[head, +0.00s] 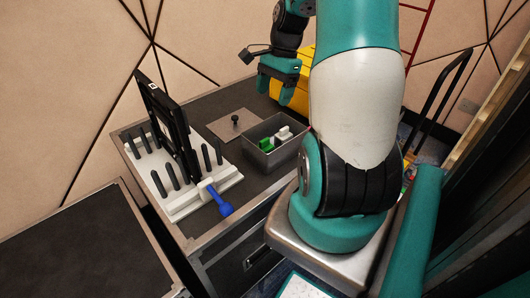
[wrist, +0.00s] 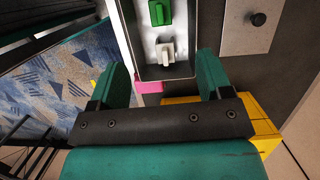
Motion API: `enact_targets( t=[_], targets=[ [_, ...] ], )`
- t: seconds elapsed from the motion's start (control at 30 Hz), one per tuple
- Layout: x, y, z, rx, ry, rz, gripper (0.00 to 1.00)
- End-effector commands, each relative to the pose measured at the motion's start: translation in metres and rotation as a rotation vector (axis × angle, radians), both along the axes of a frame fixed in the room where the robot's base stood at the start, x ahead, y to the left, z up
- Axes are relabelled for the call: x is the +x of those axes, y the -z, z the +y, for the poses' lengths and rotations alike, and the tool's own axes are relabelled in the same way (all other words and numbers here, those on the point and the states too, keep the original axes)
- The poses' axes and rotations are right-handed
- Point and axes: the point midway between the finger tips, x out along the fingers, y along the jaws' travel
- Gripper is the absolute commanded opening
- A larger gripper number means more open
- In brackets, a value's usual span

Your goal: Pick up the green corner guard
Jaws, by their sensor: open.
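The green corner guard (head: 267,145) lies inside an open grey metal box (head: 258,158), beside a white piece (head: 284,133) of similar size. In the wrist view the green corner guard (wrist: 160,12) is at the top, with the white piece (wrist: 165,50) nearer to me in the same box (wrist: 182,71). My gripper (head: 275,88) is above and behind the box in the head view. In the wrist view my gripper (wrist: 161,72) has its two fingers wide apart, with nothing between them held. The guard is beyond the fingertips and not touched.
A flat lid with a black knob (head: 235,120) lies beside the box. A white rack (head: 180,195) with dark pegs holds an upright black panel (head: 167,120); a blue-handled tool (head: 221,203) is at its front. A yellow case (head: 298,85) stands behind. A pink thing (wrist: 148,86) is at the box's edge.

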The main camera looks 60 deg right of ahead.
Motion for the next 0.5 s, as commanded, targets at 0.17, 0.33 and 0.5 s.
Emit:
enact_targets(
  t=[0.17, 0.33, 0.5],
  targets=[
    [-0.004, 0.026, -0.001, 0.010, 0.046, 0.015, 0.72],
    [-0.001, 0.064, 0.010, 0.009, 0.041, 0.015, 0.72],
    [0.002, 0.099, 0.020, 0.008, 0.039, 0.014, 0.72]
  ],
)
